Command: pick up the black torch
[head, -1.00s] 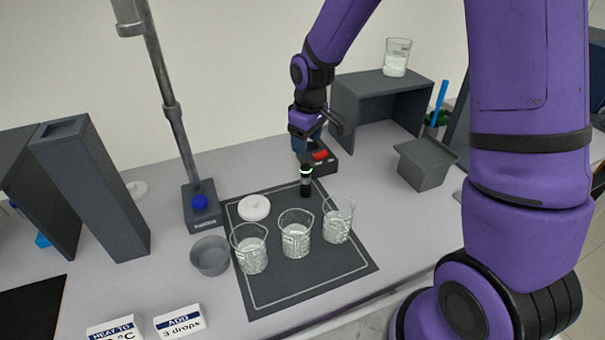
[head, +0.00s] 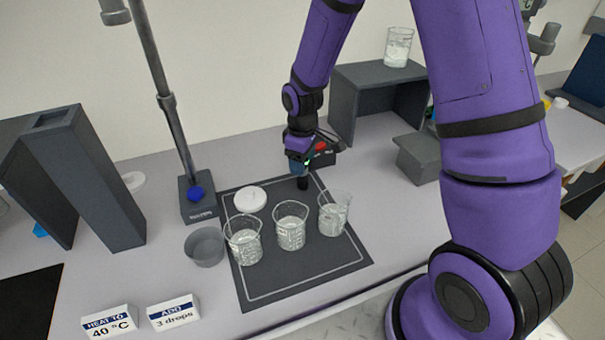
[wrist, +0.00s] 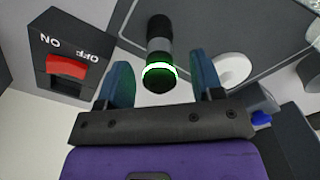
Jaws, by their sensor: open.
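The black torch (head: 303,182) stands upright at the back edge of the dark mat, behind the beakers. In the wrist view the torch (wrist: 159,45) has a glowing green-white ring near its near end. My gripper (head: 300,168) is over the torch from above. In the wrist view my gripper (wrist: 162,84) is open, with one blue finger on each side of the torch's ringed end. Gaps show between the fingers and the torch. In the head view the gripper hides the torch's upper part.
Three beakers of clear liquid (head: 291,232) stand on the mat (head: 300,280), with a white disc (head: 250,199) behind them. A switch box with a red rocker (wrist: 66,66) is close beside the gripper. A stand (head: 198,204) is at left, a grey shelf (head: 345,105) at back right.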

